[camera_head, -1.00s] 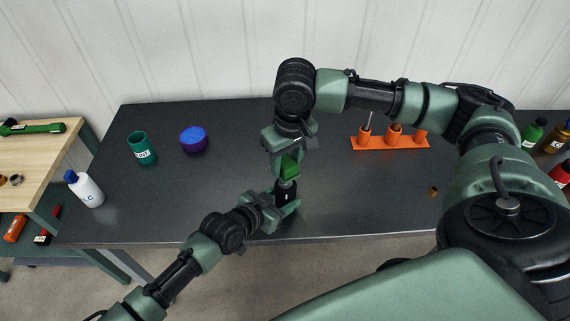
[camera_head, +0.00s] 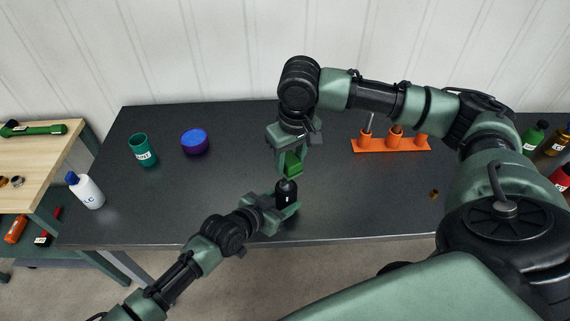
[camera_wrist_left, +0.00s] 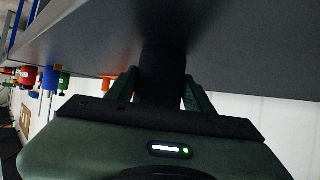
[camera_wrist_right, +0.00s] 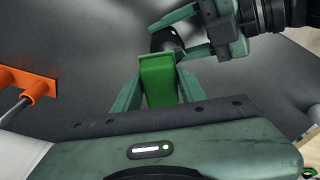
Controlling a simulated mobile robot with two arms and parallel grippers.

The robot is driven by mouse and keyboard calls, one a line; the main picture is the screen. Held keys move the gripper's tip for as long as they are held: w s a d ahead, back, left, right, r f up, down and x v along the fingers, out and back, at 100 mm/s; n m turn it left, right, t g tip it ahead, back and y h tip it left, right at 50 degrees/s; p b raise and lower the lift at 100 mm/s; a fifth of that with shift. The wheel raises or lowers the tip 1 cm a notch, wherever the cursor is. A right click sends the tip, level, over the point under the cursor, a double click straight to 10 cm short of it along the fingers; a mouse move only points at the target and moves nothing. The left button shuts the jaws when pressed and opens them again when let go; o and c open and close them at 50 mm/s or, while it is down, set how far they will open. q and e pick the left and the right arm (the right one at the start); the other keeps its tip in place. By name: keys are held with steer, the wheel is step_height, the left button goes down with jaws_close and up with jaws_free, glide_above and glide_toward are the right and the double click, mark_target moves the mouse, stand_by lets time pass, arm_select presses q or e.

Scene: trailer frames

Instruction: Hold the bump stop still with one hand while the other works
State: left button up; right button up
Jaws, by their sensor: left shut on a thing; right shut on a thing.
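The black bump stop (camera_head: 286,190) stands upright near the front edge of the dark table, with a rounded top. My left gripper (camera_head: 283,205) is shut on it from the front left. In the left wrist view the bump stop (camera_wrist_left: 163,72) is a dark shape between the fingers. My right gripper (camera_head: 290,152) is above it, pointing down and shut on a green block-like thing (camera_head: 293,165). The green thing (camera_wrist_right: 158,78) also shows between the fingers in the right wrist view. A small gap separates it from the bump stop's top in the head view.
An orange rack (camera_head: 392,145) with upright posts stands back right. A teal cup (camera_head: 143,150) and a blue round container (camera_head: 194,141) are at back left, a white bottle (camera_head: 88,192) at the left edge. A small brass piece (camera_head: 434,194) lies right. The table centre-left is clear.

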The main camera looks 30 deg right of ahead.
mark_target(284, 179)
steer(key=a, duration=0.1)
steer(key=s+a, duration=0.1)
steer(key=a, duration=0.1)
steer(key=shift+s+a, duration=0.1)
steer(key=shift+s, duration=0.2)
arm_select(q)
steer(key=shift+r, duration=0.1)
arm_select(e)
steer(key=shift+w+d, duration=0.25)
steer(key=shift+d, duration=0.6)
steer(key=shift+w+d, duration=0.25)
steer(key=shift+d, duration=0.55)
steer(key=shift+s+a, duration=0.4)
steer(key=shift+a, duration=0.45)
steer(key=shift+s+a, duration=0.4)
steer(key=shift+a, duration=0.4)
steer(key=shift+w+d, duration=0.45)
steer(key=shift+d, duration=0.45)
steer(key=shift+w+d, duration=0.4)
steer(key=shift+d, duration=0.45)
steer(key=a, duration=0.1)
steer(key=s+a, duration=0.1)
steer(key=a, duration=0.1)
steer(key=shift+s, duration=0.25)
steer(key=shift+s+a+r, duration=0.1)
steer(key=shift+a, duration=0.15)
step_height(284, 179, up, 8)
steer(key=shift+d, duration=0.1)
